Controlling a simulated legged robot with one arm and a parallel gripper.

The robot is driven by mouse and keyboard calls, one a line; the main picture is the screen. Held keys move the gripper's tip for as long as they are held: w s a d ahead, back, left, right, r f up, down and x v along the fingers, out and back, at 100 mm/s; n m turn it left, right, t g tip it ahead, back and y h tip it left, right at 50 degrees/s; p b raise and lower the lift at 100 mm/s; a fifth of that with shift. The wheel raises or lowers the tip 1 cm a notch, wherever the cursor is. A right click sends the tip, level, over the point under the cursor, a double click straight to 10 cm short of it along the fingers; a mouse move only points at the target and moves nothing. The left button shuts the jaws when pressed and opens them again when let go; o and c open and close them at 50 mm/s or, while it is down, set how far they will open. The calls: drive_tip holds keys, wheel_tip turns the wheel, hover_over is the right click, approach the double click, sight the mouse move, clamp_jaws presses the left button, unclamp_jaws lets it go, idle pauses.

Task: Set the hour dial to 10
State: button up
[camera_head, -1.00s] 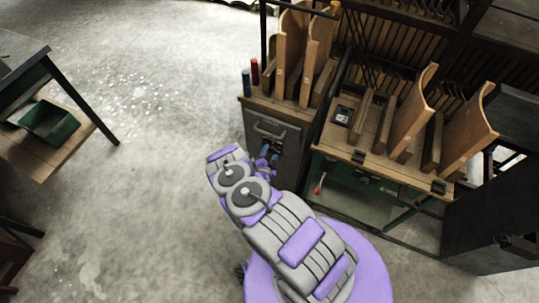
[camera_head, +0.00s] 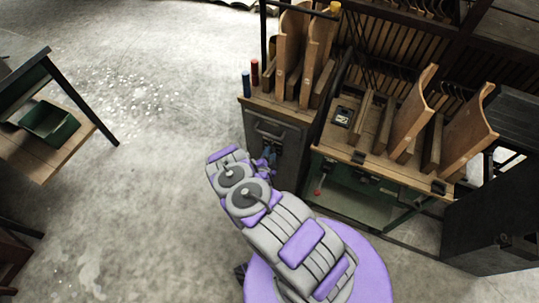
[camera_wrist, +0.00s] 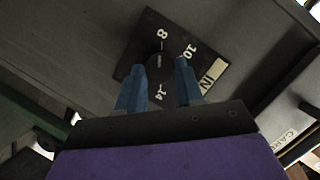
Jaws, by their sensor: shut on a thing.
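The hour dial (camera_wrist: 154,72) is a dark round knob on a black plate on a grey metal face in the wrist view. White marks 8, 10 and 14 stand around it, and a white label reading IN is at the right. A short light line on the knob lies roughly along the direction of the 8; I cannot tell its exact reading. My gripper (camera_wrist: 160,84) has its two blue fingers on either side of the knob, shut on it. In the head view, my gripper (camera_head: 268,155) is at the front of the grey cabinet (camera_head: 274,136), and the dial is hidden there.
A workbench (camera_head: 375,135) with upright curved wooden boards stands right of the cabinet. Red (camera_head: 255,73) and blue (camera_head: 246,84) cylinders are on the cabinet's left edge. A wooden table (camera_head: 45,155) with a green bin (camera_head: 46,122) stands at the left. The floor between is clear.

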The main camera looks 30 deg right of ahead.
drive_tip(key=shift+s+f+m+t, duration=0.1)
drive_tip(key=shift+m+t, duration=0.2)
drive_tip(key=shift+m, duration=0.3)
drive_tip(key=o, duration=1)
drive_tip(key=shift+o, duration=0.2)
drive_tip(key=p+v, duration=0.1)
drive_tip(key=v, duration=1.6)
drive_tip(key=shift+s, duration=0.15)
